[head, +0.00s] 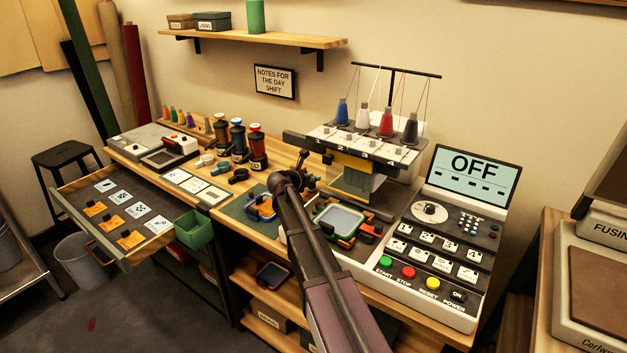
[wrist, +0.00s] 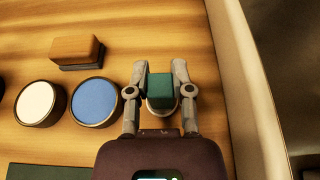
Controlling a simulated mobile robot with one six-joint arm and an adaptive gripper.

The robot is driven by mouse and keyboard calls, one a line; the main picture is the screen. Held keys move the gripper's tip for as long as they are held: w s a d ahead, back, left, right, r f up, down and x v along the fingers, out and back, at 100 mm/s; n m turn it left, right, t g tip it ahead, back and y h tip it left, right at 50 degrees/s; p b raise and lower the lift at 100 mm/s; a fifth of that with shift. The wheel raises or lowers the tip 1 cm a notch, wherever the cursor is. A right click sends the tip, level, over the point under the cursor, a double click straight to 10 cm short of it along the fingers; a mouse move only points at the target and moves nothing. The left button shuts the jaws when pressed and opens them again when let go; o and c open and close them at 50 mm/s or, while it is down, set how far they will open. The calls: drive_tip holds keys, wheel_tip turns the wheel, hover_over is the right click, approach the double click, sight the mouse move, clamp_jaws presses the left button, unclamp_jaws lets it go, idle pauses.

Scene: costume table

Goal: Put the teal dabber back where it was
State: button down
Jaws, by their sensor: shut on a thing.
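The teal dabber (wrist: 160,87) is a small teal block in the wrist view, with a pale rounded part showing just below it. My gripper (wrist: 160,80) is shut on it, one grey finger on each side. I cannot tell whether the dabber touches the wooden table top (wrist: 150,20) under it. In the head view my dark arm (head: 320,250) reaches over the table, and I cannot make out the dabber or the fingertips there.
In the wrist view, a round blue pad (wrist: 96,102) and a round white pad (wrist: 37,102) lie left of my gripper, with a wooden block (wrist: 76,49) behind them. A pale wall or edge (wrist: 250,90) runs close on the right. The embroidery machine (head: 365,150) shows in the head view.

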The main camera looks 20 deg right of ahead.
drive_tip(key=shift+r, duration=0.1)
drive_tip(key=shift+f, duration=0.2)
drive_tip(key=c, duration=0.5)
unclamp_jaws()
drive_tip(key=shift+r, duration=0.15)
drive_tip(key=shift+r, duration=0.1)
drive_tip(key=p+v, duration=0.4)
drive_tip(key=v, duration=0.6)
drive_tip(key=shift+s+a+r, duration=0.15)
drive_tip(key=shift+s, duration=0.1)
drive_tip(key=shift+p+v, duration=0.3)
drive_tip(key=shift+v, duration=0.45)
drive_tip(key=shift+a, duration=0.1)
